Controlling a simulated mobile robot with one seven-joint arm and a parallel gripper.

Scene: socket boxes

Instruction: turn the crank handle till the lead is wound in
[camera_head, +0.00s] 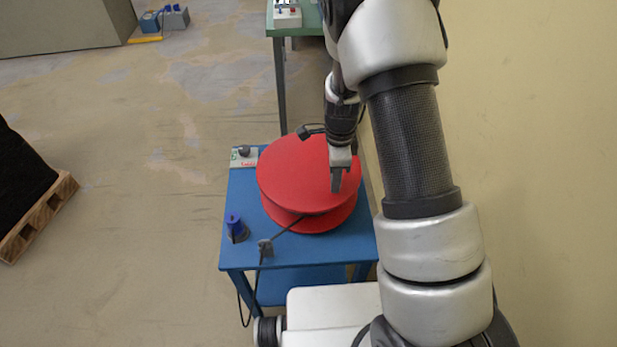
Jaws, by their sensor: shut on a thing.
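A large red reel (297,178) lies flat on a blue table (315,252). My gripper (337,182) points down at the right part of the reel's top disc and is shut on the crank handle, which its fingers hide almost wholly. The black lead (290,228) runs from the reel's lower front through a small grey guide (265,247) at the table's front edge. Beyond it, the lead hangs down (241,302) beside the table's left front leg. Its far end cannot be made out.
A blue plug-like piece (233,222) stands on the table's front left. A small box with a dark knob (243,156) sits at the back left. A yellowish wall (530,140) is close on the right. A pallet (40,215) stands at far left; the floor between is clear.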

